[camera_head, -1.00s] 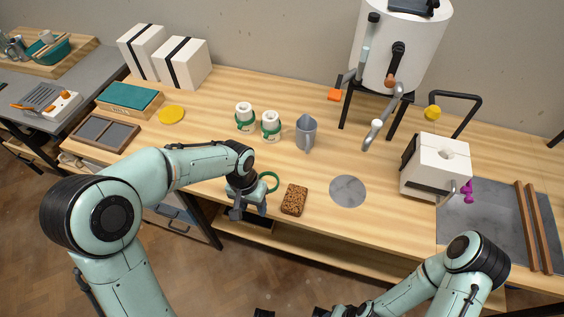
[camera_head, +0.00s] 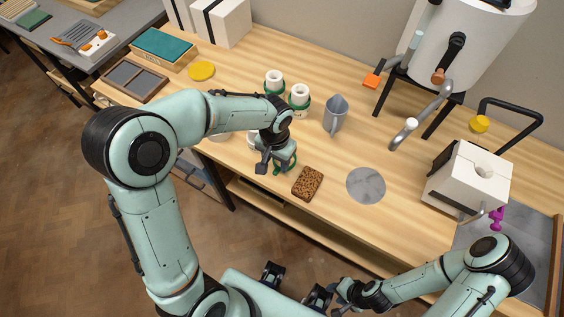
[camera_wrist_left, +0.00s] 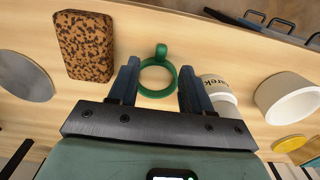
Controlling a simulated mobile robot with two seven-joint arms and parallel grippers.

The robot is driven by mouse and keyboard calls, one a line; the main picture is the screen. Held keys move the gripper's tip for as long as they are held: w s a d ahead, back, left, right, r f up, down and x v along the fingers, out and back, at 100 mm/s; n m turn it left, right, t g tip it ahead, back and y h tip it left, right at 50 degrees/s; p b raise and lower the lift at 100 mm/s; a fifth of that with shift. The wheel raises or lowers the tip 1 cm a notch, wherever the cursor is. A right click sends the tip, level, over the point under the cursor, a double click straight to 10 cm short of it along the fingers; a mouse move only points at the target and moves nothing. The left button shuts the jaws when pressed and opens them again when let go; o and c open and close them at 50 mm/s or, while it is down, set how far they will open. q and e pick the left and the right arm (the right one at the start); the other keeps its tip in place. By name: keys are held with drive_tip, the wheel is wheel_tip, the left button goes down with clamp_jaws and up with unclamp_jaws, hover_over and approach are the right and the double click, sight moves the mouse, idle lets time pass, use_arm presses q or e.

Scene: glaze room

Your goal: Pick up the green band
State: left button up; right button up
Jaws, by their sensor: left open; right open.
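I cannot tell how far the fingertips are above the table. My right gripper (camera_head: 343,294) is low at the bottom of the head view, away from the table top, open.
A brown speckled block (camera_head: 307,183) lies close to the right of the left gripper. White jars (camera_head: 275,77) with green around them and a grey pitcher (camera_head: 335,116) stand behind. A labelled white cylinder (camera_wrist_left: 216,88) is beside one finger. A grey disc (camera_head: 366,185) lies further right.

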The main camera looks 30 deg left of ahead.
sight(277, 170)
use_arm(q)
wheel_tip(277, 170, down, 5)
drive_tip(key=shift+w+f, duration=0.1)
drive_tip(key=shift+c, duration=0.3)
clamp_jaws()
